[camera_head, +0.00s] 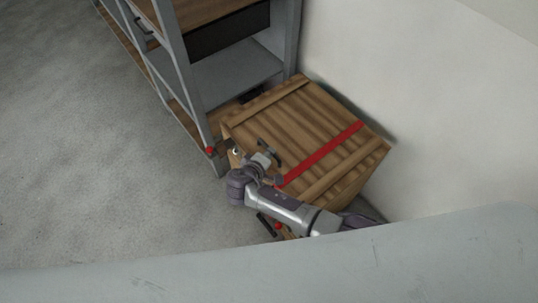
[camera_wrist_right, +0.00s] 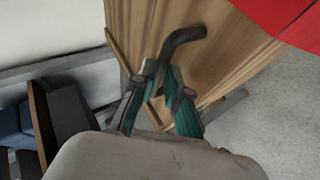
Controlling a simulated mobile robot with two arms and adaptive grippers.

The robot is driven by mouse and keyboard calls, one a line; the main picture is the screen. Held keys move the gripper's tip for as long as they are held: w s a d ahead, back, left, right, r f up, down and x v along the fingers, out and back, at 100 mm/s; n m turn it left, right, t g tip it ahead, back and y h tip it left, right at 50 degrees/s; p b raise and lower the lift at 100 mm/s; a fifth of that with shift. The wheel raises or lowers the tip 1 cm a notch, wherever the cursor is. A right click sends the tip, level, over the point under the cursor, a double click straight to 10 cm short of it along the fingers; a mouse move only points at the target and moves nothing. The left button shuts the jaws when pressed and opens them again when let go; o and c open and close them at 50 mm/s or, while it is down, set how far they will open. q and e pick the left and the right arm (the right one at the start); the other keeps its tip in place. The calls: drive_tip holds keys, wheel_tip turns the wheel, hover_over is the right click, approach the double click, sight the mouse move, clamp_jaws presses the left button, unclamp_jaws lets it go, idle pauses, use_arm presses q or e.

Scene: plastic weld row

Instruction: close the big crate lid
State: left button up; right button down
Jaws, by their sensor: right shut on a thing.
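The big wooden crate (camera_head: 352,189) stands against the wall. Its planked lid (camera_head: 290,118), crossed by a red stripe (camera_head: 322,153), covers the top. I cannot tell whether a gap is left under the lid's near edge. My right gripper (camera_head: 266,158) is at the lid's near left edge, its arm crossing the crate's near side. In the right wrist view, the teal fingers (camera_wrist_right: 163,90) are shut on a dark curved handle (camera_wrist_right: 184,37) at the lid. The lid's planks (camera_wrist_right: 222,52) and red stripe (camera_wrist_right: 283,18) also show there. My left gripper is out of view.
A grey metal shelf unit (camera_head: 178,65) with wooden boards stands close to the crate's left side. The pale wall (camera_head: 420,95) is behind and right of the crate. Open concrete floor (camera_head: 90,170) lies to the left. Small red and dark parts (camera_head: 277,226) show below my arm.

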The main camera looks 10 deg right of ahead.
drive_tip(key=shift+s+f, duration=0.3)
drive_tip(key=shift+f, duration=0.2)
drive_tip(key=shift+s+f, duration=0.25)
drive_tip(key=shift+f, duration=0.25)
drive_tip(key=c, duration=1.4)
unclamp_jaws()
drive_tip(key=shift+w+f+g, duration=0.1)
drive_tip(key=shift+w+g, duration=0.05)
drive_tip(key=shift+g, duration=0.15)
drive_tip(key=shift+o, duration=1.1)
drive_tip(key=shift+w+a+f, duration=0.1)
drive_tip(key=shift+w+f, duration=0.1)
drive_tip(key=shift+r, duration=0.15)
drive_tip(key=v, duration=1.2)
drive_tip(key=shift+r, duration=0.2)
drive_tip(key=shift+w, duration=0.1)
